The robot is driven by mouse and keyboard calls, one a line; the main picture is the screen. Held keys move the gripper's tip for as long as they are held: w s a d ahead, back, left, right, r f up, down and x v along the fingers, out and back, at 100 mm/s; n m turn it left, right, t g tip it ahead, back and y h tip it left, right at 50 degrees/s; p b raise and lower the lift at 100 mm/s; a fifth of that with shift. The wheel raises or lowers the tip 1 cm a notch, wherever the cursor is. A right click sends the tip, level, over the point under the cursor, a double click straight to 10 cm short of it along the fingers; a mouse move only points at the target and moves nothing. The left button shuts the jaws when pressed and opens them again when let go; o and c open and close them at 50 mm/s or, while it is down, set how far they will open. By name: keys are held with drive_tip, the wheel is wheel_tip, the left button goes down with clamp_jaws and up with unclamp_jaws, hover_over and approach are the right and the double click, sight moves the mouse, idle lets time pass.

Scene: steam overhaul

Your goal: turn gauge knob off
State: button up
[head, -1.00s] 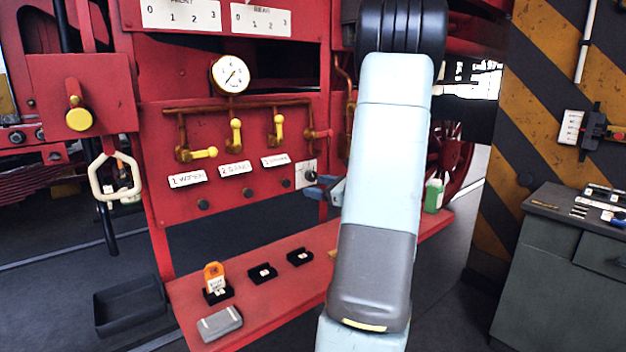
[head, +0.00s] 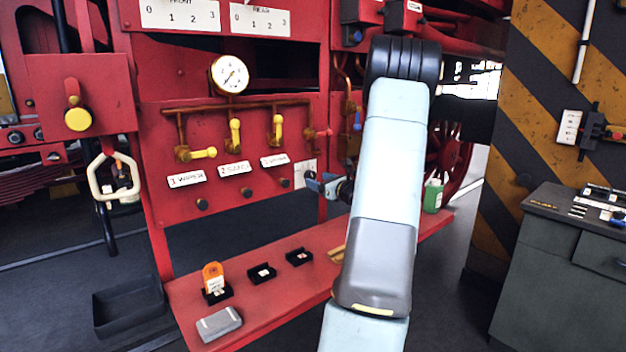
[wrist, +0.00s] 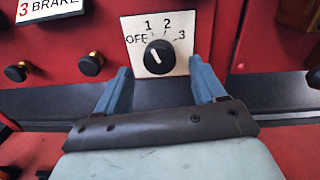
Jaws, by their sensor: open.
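The gauge knob (wrist: 159,57) is a black dial on a white plate (wrist: 178,24) marked OFF, 1, 2, 3. Its white pointer line tilts to the upper left, between OFF and 1 as far as I can tell. My gripper (wrist: 162,88) is open, its two blue fingers apart below the plate, left and right of the knob in the picture. Nothing is between them but the knob's view beyond; contact cannot be told. In the head view my gripper (head: 325,186) is at the red panel beside the plate (head: 303,173), and the knob is hidden there.
A round gauge (head: 230,75) and yellow-handled valves (head: 235,135) are on the red panel. A red shelf (head: 260,312) below holds small black boxes (head: 262,273), an orange tag (head: 213,275) and a grey block (head: 219,323). A grey cabinet (head: 560,260) stands at right.

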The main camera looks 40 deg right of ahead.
sight(313, 177)
drive_tip(key=shift+w, duration=1.9)
drive_tip(key=c, duration=1.1)
